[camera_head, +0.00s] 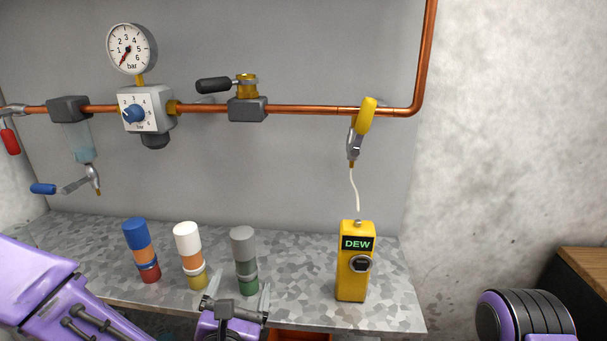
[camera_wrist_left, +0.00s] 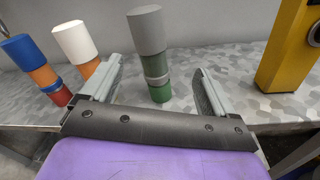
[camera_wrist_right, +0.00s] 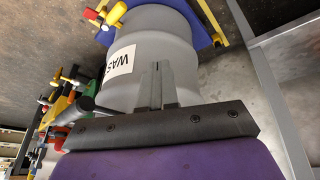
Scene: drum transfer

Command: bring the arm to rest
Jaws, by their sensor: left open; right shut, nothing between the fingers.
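My left gripper (camera_head: 236,301) is open at the front edge of the metal bench, in front of the grey-and-green cylinder (camera_head: 245,262). In the left wrist view its two fingers (camera_wrist_left: 155,88) stand apart on either side of that cylinder (camera_wrist_left: 150,50), with gaps on both sides. My right gripper (camera_wrist_right: 165,85) shows only in the right wrist view. Its fingers are together with nothing between them, in front of a grey drum (camera_wrist_right: 155,45) with a white label. My right arm (camera_head: 525,316) shows at the lower right of the head view.
A blue-topped cylinder (camera_head: 140,250) and a white-topped cylinder (camera_head: 190,255) stand left on the bench (camera_head: 300,260). A yellow DEW box (camera_head: 355,270) stands right. Copper pipe (camera_head: 310,109) runs along the wall. Coloured valve handles (camera_wrist_right: 65,105) lie left of the right gripper.

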